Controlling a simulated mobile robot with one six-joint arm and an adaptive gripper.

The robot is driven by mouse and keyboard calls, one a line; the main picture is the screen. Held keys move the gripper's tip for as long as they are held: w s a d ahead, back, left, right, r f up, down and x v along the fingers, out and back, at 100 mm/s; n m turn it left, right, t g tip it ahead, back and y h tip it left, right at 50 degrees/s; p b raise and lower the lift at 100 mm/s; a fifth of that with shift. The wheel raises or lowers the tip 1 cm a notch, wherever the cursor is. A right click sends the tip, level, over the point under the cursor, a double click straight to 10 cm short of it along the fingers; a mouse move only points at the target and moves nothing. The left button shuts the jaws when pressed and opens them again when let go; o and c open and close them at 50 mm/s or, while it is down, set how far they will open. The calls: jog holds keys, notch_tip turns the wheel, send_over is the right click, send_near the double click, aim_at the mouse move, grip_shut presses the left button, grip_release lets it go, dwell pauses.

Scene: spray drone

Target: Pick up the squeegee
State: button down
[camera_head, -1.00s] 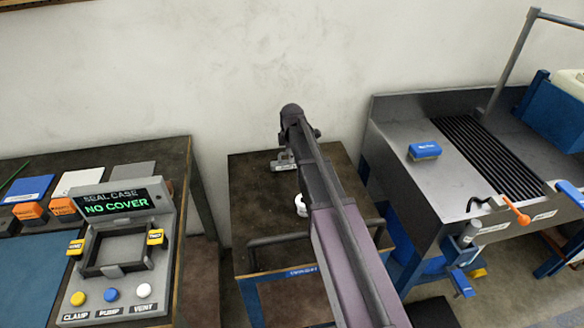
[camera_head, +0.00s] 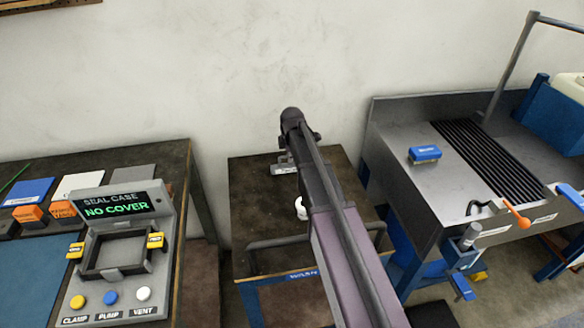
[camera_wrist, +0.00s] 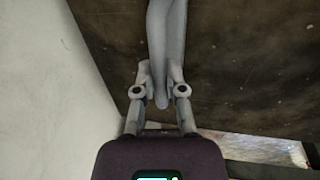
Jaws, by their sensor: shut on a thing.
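The squeegee (camera_wrist: 165,35) shows in the wrist view as a smooth grey shape with a handle, running from the top edge down between my fingers. My gripper (camera_wrist: 160,75) is shut on its handle, one finger on each side. The handle's rounded end (camera_wrist: 161,102) sticks out towards my wrist. The far end of the squeegee is out of the wrist view. In the head view my arm hides most of the gripper and squeegee above the dark cart top (camera_head: 255,205).
A pale labelled piece (camera_head: 284,169) and a small white object (camera_head: 301,208) show beside my arm over the cart. A sealing machine (camera_head: 118,260) stands on the left bench. The wall is close behind.

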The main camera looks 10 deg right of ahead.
jog(key=shift+r, duration=0.15)
notch_tip(320, 180, up, 10)
jog(key=p, duration=1)
dwell(1.0)
notch_tip(320, 180, up, 15)
jog(key=p, duration=1.5)
jog(key=shift+s, duration=0.1)
